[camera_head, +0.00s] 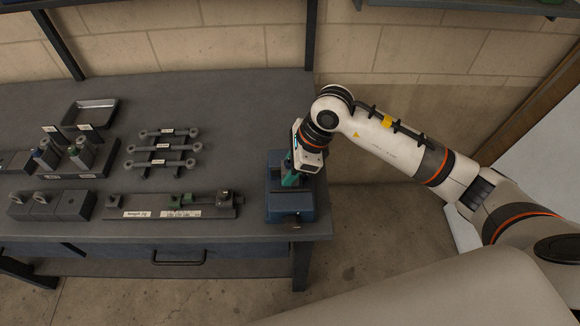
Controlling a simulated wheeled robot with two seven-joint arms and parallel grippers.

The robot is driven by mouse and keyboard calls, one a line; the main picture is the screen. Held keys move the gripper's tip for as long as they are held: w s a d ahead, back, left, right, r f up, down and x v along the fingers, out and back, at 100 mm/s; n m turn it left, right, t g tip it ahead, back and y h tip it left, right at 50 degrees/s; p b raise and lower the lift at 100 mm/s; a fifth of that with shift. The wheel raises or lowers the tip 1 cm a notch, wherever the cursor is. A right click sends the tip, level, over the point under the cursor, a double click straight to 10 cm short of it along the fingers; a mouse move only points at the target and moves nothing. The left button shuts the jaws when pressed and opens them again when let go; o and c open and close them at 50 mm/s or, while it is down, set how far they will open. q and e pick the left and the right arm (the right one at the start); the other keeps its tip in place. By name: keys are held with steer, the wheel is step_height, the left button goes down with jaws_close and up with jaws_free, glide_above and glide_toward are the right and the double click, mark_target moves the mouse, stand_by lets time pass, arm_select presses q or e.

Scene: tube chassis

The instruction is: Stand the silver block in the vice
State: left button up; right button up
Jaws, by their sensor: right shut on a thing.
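The blue vice (291,202) stands at the right front corner of the grey bench. My right gripper (291,180) points down over the vice, with green parts showing between its body and the vice. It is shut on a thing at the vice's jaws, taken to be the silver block. The gripper and wrist hide that thing, so I cannot tell whether it stands upright or touches the jaws. My left gripper is not in view.
A long dark fixture with green clamps (170,206) lies left of the vice. Link-shaped parts (161,147), a rack with upright pieces (72,170), a dark block (52,205) and an empty tray (91,112) are farther left. A dark post (311,35) rises behind the vice.

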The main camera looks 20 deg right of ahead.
steer(key=shift+f, duration=0.2)
steer(key=shift+r, duration=0.1)
steer(key=shift+r+p, duration=0.4)
steer(key=shift+r, duration=0.6)
steer(key=shift+b, duration=1)
steer(key=shift+f, duration=0.3)
stand_by(0.5)
steer(key=shift+f+b, duration=0.85)
steer(key=shift+b, duration=0.25)
steer(key=shift+r, duration=0.15)
